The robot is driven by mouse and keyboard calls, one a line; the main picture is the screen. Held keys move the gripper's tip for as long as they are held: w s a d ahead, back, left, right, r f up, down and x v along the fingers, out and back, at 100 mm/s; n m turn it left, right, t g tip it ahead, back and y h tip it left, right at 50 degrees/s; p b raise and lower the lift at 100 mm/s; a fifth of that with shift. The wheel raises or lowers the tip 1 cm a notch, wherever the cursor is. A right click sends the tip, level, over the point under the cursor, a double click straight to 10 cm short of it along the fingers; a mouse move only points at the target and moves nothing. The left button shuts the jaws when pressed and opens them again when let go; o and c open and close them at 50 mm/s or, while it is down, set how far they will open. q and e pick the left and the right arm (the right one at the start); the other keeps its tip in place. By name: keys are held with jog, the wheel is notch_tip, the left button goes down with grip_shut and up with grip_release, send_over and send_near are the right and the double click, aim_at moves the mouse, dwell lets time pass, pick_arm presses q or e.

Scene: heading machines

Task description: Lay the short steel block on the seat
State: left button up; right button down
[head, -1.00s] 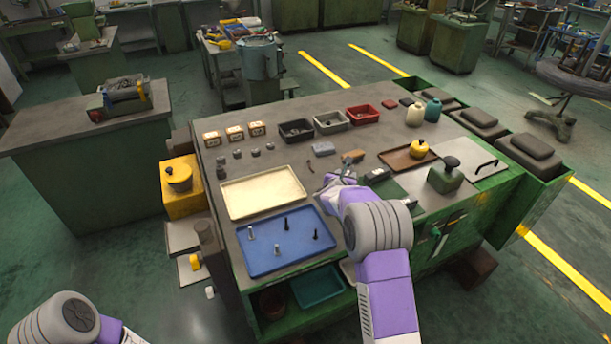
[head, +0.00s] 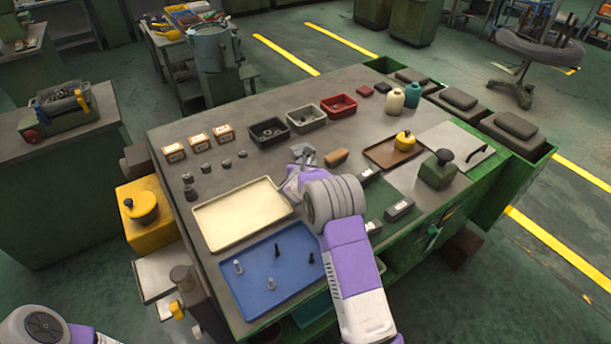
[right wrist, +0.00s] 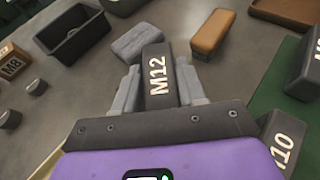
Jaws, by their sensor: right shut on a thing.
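My right gripper (head: 304,160) is over the middle of the bench, behind the cream tray. In the right wrist view its fingers (right wrist: 159,88) are shut on a dark block marked M12 (right wrist: 158,66), one finger on each side. The block's far end overlaps a grey oblong piece (right wrist: 132,40) in the picture; I cannot tell whether they touch. I cannot tell which part is the seat. My left gripper is out of view.
The cream tray (head: 204,238) and the blue tray (head: 296,283) with several upright bolts lie in front. A brown brush (head: 336,158) lies close right of the gripper. Black (head: 286,139), grey (head: 322,123) and red (head: 351,109) bins stand behind. A brown tray (head: 377,153) holds a yellow-topped pot.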

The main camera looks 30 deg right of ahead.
jog(key=shift+w+f, duration=0.1)
jog(key=shift+f, duration=1.7)
jog(key=shift+f+b, duration=0.1)
jog(key=shift+b, duration=0.2)
jog(key=c, duration=1.1)
grip_release()
jog(key=shift+f, duration=0.15)
jog(key=o, duration=0.5)
jog(key=shift+c, duration=0.2)
